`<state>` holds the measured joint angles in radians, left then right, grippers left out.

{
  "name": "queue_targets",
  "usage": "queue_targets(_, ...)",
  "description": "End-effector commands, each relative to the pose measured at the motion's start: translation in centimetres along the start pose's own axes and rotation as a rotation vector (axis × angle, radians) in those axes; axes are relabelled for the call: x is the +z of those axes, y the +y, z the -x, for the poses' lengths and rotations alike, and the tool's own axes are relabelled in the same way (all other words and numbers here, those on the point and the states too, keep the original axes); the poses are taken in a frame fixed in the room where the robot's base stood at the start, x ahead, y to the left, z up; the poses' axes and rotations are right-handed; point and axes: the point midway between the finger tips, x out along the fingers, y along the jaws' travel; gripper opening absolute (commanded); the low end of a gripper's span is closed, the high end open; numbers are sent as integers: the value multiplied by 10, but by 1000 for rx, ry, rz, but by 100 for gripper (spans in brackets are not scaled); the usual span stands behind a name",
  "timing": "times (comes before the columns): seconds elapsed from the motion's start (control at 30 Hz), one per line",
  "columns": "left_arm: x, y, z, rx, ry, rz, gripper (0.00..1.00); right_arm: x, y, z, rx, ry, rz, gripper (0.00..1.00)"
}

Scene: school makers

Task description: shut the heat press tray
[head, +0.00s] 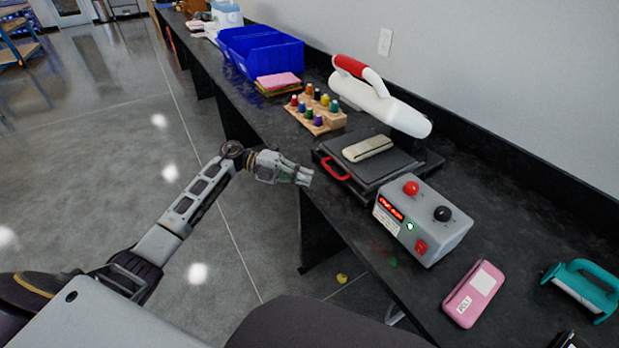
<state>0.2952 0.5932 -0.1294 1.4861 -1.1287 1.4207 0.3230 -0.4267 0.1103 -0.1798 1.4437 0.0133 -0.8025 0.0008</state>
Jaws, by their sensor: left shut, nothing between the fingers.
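The heat press stands on the black counter, with a white arm and red grip (365,90) raised at its back. Its dark tray (342,160) has a red handle (335,168) at the front edge; the tray's front sticks out a little from under the dark plate. A beige case (367,148) lies on top of the plate. The grey control box (425,222) with red and black knobs stands at the right of the press. My left gripper (308,176) is shut and empty, just left of the red handle, with a small gap between them. My right gripper is not in view.
A wooden rack of coloured bottles (317,112), a stack of coloured sheets (279,84) and blue bins (261,52) stand further along the counter. A pink case (473,293) and a teal-handled tool (584,288) lie at the near right. Open floor lies left of the counter.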

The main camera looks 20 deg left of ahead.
Motion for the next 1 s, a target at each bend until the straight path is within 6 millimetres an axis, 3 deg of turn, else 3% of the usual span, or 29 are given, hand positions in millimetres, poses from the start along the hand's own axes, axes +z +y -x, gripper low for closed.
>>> queue_targets(0.5, 0, 0, 64, 2, -1, 0, 0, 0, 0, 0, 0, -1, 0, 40)
queue_targets(0.7, 0, 0, 75, 1, 0, 0, 0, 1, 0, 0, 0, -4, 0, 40)
queue_targets(1.0, 0, 0, 76, 0, 0, -1, 0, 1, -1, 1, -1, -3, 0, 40)
